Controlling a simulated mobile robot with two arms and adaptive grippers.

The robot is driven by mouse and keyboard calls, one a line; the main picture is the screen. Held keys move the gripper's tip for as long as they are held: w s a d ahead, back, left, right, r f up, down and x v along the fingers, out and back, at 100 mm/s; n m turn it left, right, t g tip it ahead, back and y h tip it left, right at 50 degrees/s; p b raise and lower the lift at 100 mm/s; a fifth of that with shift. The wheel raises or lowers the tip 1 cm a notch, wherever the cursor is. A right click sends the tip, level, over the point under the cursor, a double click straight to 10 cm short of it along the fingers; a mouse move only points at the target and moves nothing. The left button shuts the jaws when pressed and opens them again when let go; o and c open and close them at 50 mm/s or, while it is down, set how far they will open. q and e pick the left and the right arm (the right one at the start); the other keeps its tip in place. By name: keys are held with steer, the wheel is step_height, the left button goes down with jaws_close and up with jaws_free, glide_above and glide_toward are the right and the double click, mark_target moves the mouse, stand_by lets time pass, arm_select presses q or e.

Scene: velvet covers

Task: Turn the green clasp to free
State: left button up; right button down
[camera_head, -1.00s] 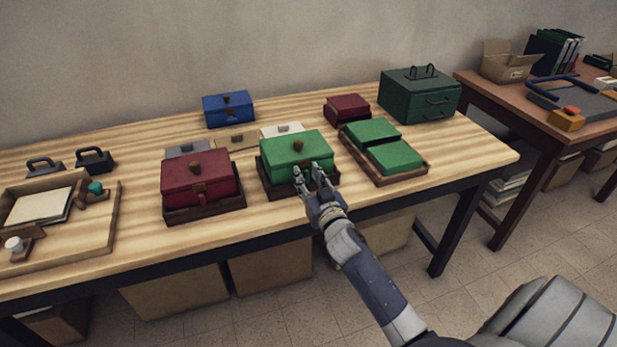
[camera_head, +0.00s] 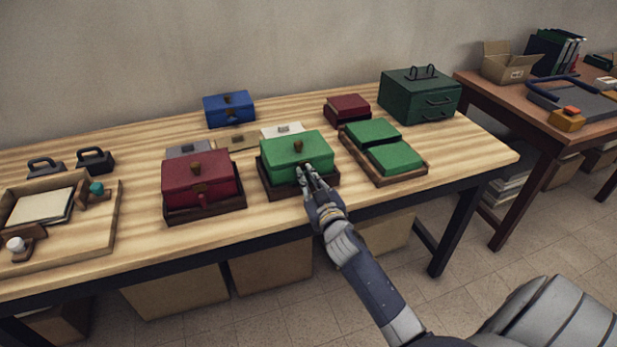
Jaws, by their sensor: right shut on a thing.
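My left gripper is not in view.
A red box (camera_head: 200,172) in a dark tray stands to the left. A tray with green covers (camera_head: 395,157) lies to the right. Behind are a blue box (camera_head: 229,107), a small dark red box (camera_head: 347,107) and a dark green drawer chest (camera_head: 418,96).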

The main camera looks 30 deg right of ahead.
steer(key=n, duration=0.3)
steer(key=shift+a+n, duration=0.15)
steer(key=shift+n, duration=0.15)
steer(key=n, duration=0.3)
steer(key=shift+a+f+n, duration=0.15)
steer(key=shift+f+n, duration=0.05)
steer(key=shift+n, duration=0.1)
steer(key=n, duration=0.4)
steer(key=shift+a+f+n, duration=0.1)
steer(key=shift+f+n, duration=0.1)
steer(key=shift+n, duration=0.1)
steer(key=shift+f+n, duration=0.15)
steer(key=shift+n, duration=1.55)
steer(key=c, duration=1.6)
jaws_free()
steer(key=shift+c, duration=0.2)
steer(key=v, duration=1.2)
